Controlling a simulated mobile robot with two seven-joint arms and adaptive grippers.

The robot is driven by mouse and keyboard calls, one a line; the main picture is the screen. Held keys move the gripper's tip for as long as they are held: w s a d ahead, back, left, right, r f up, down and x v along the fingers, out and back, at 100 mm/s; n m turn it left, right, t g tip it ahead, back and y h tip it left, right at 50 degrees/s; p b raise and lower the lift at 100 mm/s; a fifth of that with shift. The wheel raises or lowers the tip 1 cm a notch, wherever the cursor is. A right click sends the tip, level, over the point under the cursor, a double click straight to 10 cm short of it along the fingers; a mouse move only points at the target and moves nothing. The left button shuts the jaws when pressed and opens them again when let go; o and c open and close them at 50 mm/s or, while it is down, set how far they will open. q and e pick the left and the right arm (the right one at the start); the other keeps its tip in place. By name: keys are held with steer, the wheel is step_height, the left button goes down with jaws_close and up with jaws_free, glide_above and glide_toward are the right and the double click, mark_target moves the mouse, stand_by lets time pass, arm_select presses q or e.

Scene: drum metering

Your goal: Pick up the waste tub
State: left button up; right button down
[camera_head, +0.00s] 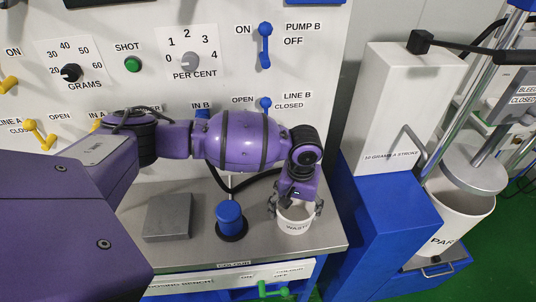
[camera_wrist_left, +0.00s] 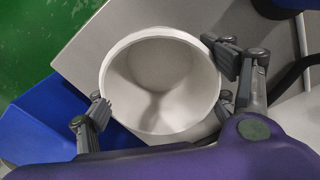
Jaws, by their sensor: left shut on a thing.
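The waste tub (camera_head: 295,219) is a small white round tub with "WASTE" lettering, at the right end of the steel bench top in the head view. In the left wrist view the tub (camera_wrist_left: 160,85) shows from above, its open mouth facing the camera and its inside empty. My left gripper (camera_head: 295,207) reaches down over the tub with a finger on each side. In the left wrist view the fingers of my left gripper (camera_wrist_left: 165,90) press against opposite sides of the tub's outer wall. Whether the tub's base touches the bench cannot be told. My right gripper is not in view.
A blue cylinder on a dark base (camera_head: 230,217) and a grey metal block (camera_head: 168,217) stand on the bench top (camera_head: 200,248) left of the tub. A tall white and blue stand (camera_head: 392,190) is close on the right. A panel with levers and knobs (camera_head: 225,50) rises behind.

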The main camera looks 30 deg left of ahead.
arm_select(q)
steer(key=shift+w+r, duration=0.1)
steer(key=shift+r, duration=0.65)
steer(key=s+d+r+p, duration=0.3)
steer(key=s+r, duration=0.9)
steer(key=s, duration=0.2)
steer(key=w+a+r+m, duration=0.2)
steer(key=w+a+r, duration=0.3)
steer(key=r, duration=0.2)
steer(key=shift+w+a, duration=0.3)
steer(key=shift+w, duration=0.1)
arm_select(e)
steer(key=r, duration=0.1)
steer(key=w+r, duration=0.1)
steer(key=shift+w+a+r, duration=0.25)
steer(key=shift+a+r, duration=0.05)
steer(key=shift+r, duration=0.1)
